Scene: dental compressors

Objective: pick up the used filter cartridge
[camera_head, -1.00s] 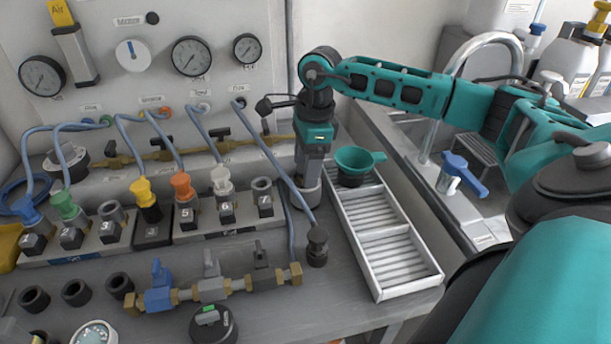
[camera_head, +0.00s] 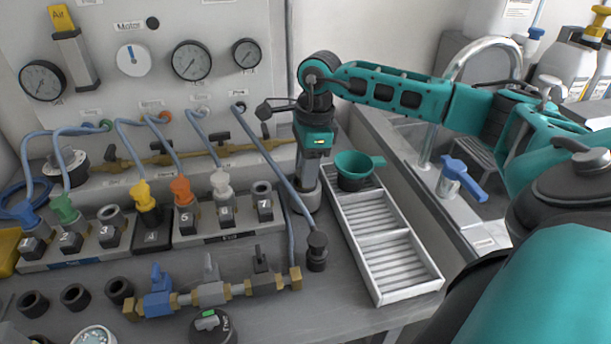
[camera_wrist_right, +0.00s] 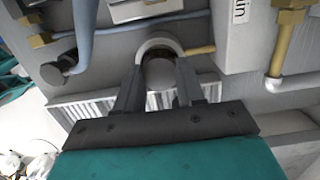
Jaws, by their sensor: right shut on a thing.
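My right gripper (camera_head: 306,183) points down at the back of the bench, beside the wall panel. I cannot tell whether the cartridge is clear of that base. My left gripper is not in view.
A white ribbed tray (camera_head: 408,291) lies right of the gripper, with a green funnel (camera_head: 360,163) at its far end. A valve manifold (camera_head: 212,293) lies further forward.

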